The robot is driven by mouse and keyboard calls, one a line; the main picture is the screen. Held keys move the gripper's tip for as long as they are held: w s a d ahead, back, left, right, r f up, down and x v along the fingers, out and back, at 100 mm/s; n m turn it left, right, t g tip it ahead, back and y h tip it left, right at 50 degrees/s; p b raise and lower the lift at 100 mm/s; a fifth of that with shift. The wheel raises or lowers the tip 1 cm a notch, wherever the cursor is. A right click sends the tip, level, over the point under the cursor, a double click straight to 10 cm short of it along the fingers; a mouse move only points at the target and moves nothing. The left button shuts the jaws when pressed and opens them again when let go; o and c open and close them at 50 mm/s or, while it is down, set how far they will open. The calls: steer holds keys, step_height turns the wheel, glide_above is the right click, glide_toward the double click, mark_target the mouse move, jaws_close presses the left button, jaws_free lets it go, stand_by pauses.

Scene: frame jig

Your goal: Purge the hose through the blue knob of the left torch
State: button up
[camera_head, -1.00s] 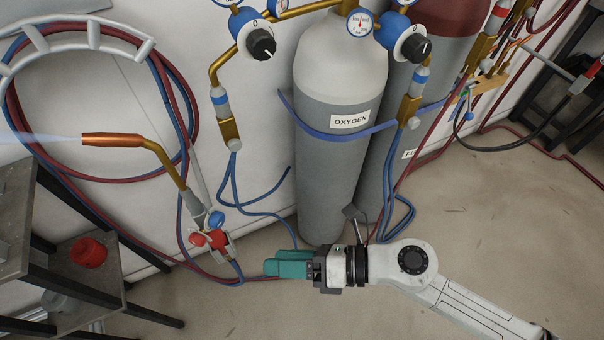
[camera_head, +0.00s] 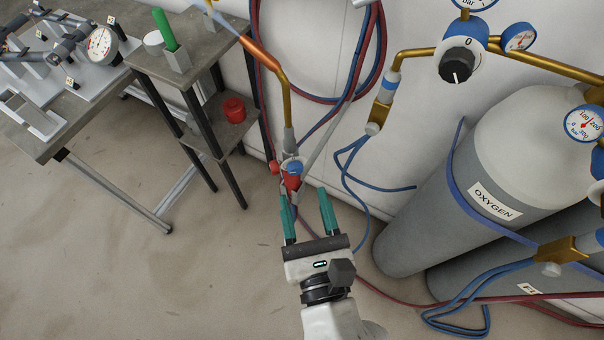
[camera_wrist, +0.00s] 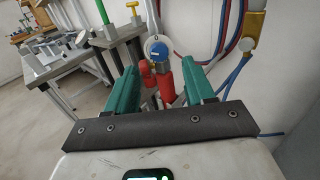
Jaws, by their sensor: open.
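The left torch (camera_head: 285,100) has a copper tip and brass neck and hangs by the wall. A pale plume shows at its tip at the top of the head view. Its blue knob (camera_head: 295,167) sits at the torch's lower body, beside a red knob (camera_head: 274,167) and above a red part (camera_head: 293,183). In the wrist view the blue knob (camera_wrist: 157,48) shows between the fingers, beyond their tips. My gripper (camera_head: 307,215) is open and empty, its green fingers pointing at the torch body from below. I see no contact with the knob.
A workbench (camera_head: 42,148) stands further left. A grey oxygen cylinder (camera_head: 430,215) stands to the right. Blue and red hoses hang around the torch. The floor at lower left is clear.

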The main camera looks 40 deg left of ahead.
mark_target(296, 173)
steer(key=shift+x, duration=2.45)
steer(key=shift+c, duration=0.2)
jaws_close()
